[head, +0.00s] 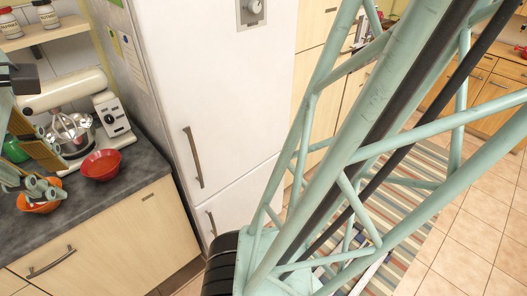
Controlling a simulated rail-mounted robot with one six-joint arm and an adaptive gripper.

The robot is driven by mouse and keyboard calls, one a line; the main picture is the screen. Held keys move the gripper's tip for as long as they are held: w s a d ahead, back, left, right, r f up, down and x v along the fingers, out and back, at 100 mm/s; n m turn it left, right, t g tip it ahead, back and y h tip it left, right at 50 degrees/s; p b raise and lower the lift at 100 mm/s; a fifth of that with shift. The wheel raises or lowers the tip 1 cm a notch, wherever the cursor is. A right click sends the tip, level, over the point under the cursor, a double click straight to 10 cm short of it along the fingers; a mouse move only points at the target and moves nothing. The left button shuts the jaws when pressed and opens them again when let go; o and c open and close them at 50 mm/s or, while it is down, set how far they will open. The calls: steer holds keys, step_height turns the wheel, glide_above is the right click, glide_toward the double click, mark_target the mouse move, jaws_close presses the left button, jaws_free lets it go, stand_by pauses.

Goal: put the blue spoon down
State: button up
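I cannot make out a blue spoon in the head view. At the left edge, teal arm parts that appear to end in my gripper (38,187) are over an orange bowl (38,205) on the dark counter. The gripper overlaps the bowl in the picture and hides part of it. Its fingers are too small and cluttered to tell whether they are open or shut, or whether they hold anything.
A red bowl (101,165) stands on the counter (142,163), right of the orange bowl. A cream stand mixer (66,92) is behind them. A white fridge (222,95) stands right of the counter. Small jars (46,14) sit on a shelf. A striped rug (408,215) lies on the tiled floor.

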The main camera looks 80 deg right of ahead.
steer(key=s+a+m+t+y, duration=0.1)
steer(key=s+a+m+y, duration=0.2)
steer(key=s+a, duration=0.4)
steer(key=shift+s+r+m, duration=0.2)
steer(key=shift+s+m, duration=0.7)
steer(key=shift+s, duration=0.15)
steer(key=shift+w+a, duration=0.1)
steer(key=shift+a, duration=0.1)
